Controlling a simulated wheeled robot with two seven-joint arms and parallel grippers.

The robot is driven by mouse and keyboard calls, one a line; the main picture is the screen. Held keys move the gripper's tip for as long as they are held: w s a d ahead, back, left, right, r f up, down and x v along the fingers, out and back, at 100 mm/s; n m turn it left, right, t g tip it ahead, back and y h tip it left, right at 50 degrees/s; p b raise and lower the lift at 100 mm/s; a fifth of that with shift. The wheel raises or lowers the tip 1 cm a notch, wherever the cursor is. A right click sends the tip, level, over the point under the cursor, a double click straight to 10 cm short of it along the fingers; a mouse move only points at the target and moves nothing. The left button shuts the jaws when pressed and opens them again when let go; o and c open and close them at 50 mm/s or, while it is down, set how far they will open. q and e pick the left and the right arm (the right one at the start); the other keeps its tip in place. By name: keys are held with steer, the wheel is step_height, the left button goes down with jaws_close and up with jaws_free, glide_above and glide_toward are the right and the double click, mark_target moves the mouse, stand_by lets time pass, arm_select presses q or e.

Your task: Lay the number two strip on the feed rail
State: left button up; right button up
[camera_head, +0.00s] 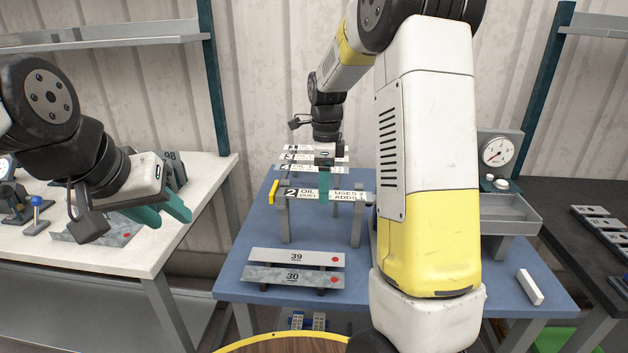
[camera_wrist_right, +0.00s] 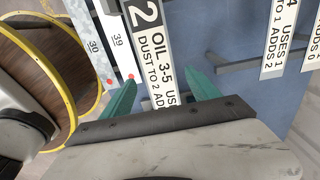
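My right gripper (camera_head: 325,183) is over the strip's middle, pointing down. In the right wrist view its green fingers are apart, with the strip (camera_wrist_right: 158,55) showing between them and gaps on both sides. My left gripper (camera_head: 160,212) hangs empty over the white table, its fingers seemingly apart.
More numbered strips (camera_head: 308,168) lie behind the rail. Plates marked 39 (camera_head: 297,257) and 30 (camera_head: 293,276) lie in front on the blue table (camera_head: 232,272). A dial gauge (camera_head: 497,152) and grey tray (camera_head: 509,212) stand right.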

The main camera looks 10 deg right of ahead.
step_height(320, 180, up, 8)
stand_by(0.5)
steer(key=shift+s, duration=0.1)
steer(key=s+a+r+n+t+y, duration=0.1)
steer(key=s+r+n+t, duration=0.1)
steer(key=s+n, duration=0.9)
steer(key=s+a+r+n+t+y, duration=0.1)
steer(key=s+n+t, duration=0.3)
steer(key=s+n, duration=0.6)
steer(key=s+r, duration=0.1)
steer(key=s, duration=0.2)
steer(key=shift+n, duration=0.4)
